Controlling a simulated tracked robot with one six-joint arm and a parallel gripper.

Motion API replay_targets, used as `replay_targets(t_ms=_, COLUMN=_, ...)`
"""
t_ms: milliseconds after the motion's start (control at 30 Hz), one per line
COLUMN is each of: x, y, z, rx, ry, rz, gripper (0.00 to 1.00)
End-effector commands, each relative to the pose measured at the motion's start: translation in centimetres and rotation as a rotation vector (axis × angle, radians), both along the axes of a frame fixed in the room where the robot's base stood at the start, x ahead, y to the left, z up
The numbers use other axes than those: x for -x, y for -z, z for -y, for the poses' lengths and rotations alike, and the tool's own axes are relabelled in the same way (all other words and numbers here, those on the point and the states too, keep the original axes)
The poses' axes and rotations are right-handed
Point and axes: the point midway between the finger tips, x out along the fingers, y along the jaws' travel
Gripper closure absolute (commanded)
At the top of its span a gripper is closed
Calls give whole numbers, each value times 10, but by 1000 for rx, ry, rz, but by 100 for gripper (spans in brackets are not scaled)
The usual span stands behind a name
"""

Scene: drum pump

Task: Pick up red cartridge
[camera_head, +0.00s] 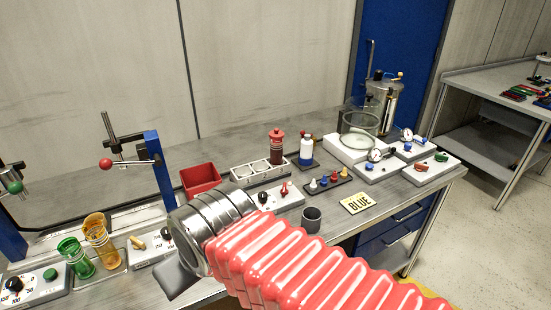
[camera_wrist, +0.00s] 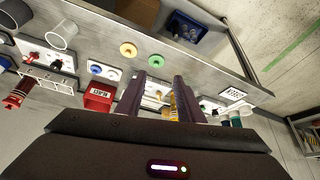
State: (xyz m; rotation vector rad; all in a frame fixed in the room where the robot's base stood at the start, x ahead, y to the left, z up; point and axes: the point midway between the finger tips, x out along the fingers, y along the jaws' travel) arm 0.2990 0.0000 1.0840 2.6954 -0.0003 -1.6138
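The red cartridge (camera_head: 277,148), dark red with a brighter red cap, stands upright in the white rack (camera_head: 245,177) behind the middle of the bench. In the wrist view the red cartridge (camera_wrist: 18,93) is at the far left edge, beside the rack (camera_wrist: 45,80). My gripper (camera_wrist: 159,77) is open, its two dark fingers apart with nothing held between them. It is well away from the red cartridge. An orange cartridge (camera_wrist: 173,108) shows beyond the fingers, partly hidden by them. In the head view my arm hides most of the gripper.
A red bin (camera_head: 200,178) stands left of the rack. Green (camera_head: 76,258) and orange (camera_head: 101,240) cartridges stand at the left. A grey cup (camera_head: 311,219), a BLUE sign (camera_head: 356,203), a blue-and-white bottle (camera_head: 306,151) and a glass vessel (camera_head: 358,135) are to the right.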

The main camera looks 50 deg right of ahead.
Motion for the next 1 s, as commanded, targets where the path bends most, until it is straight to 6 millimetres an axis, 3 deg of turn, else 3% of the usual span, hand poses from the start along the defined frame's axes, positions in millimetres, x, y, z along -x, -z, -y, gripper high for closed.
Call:
replay_targets(t_ms=167, x=-12, y=-4, z=11, rx=14, ry=30, rz=20, gripper=53)
replay_targets(t_ms=367, x=-56, y=-16, z=62, rx=75, ry=141, rz=100, gripper=40)
replay_targets(t_ms=700, x=-148, y=-42, z=177, rx=209, ry=316, rz=297, gripper=40)
replay_targets(t_ms=1000, x=-205, y=-50, z=280, rx=286, ry=381, rz=453, gripper=40)
